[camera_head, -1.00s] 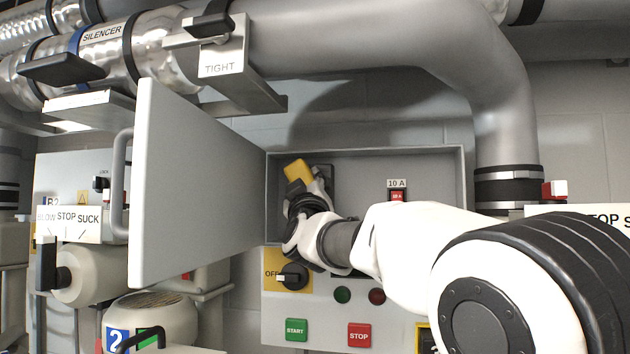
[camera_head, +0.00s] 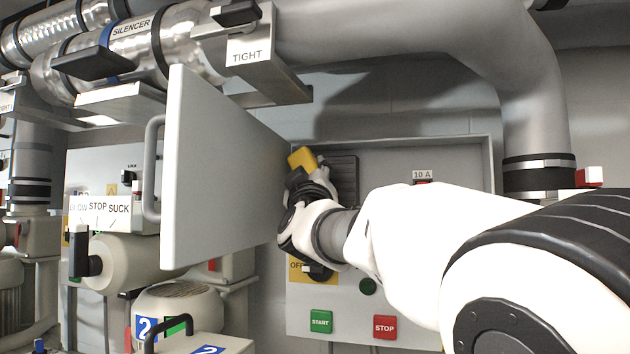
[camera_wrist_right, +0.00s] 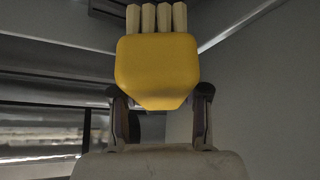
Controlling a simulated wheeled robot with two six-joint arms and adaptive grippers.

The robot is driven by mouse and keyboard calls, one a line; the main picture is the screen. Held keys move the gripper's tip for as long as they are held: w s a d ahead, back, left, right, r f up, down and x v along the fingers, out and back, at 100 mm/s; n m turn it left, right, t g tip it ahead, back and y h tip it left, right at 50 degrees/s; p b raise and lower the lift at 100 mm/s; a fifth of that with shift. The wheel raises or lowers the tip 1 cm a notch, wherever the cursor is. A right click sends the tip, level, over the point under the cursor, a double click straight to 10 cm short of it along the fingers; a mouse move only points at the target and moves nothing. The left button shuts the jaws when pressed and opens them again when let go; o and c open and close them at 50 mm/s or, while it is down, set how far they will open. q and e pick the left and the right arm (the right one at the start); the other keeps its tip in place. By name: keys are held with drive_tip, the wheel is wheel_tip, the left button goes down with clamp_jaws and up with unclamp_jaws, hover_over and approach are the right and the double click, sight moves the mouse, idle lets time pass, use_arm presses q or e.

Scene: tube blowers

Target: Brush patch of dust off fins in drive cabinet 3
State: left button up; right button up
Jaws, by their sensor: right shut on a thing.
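My right gripper (camera_head: 299,178) is shut on a yellow-handled brush (camera_head: 301,158) inside the open grey cabinet (camera_head: 395,142). The brush also shows in the right wrist view (camera_wrist_right: 157,68), its pale bristles (camera_wrist_right: 157,17) pointing away from the gripper. Dark ribbed fins (camera_head: 344,178) stand at the back of the cabinet, just right of the brush; my gripper and forearm hide their lower part. I cannot make out a dust patch on them. I cannot tell whether the bristles touch anything. My left gripper is not in view.
The open cabinet door (camera_head: 222,165) stands close left of my right gripper. Below are a rotary switch (camera_head: 318,271), a green START button (camera_head: 321,321) and a red STOP button (camera_head: 385,327). A large pipe (camera_head: 535,110) bends down at right.

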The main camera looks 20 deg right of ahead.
drive_tip(key=shift+s+a, duration=0.2)
drive_tip(key=shift+s, duration=0.2)
drive_tip(key=shift+w+f, duration=0.1)
drive_tip(key=shift+s+a, duration=0.4)
drive_tip(key=shift+s, duration=0.2)
drive_tip(key=shift+s+a, duration=0.35)
drive_tip(key=shift+s, duration=0.2)
drive_tip(key=shift+s, duration=0.1)
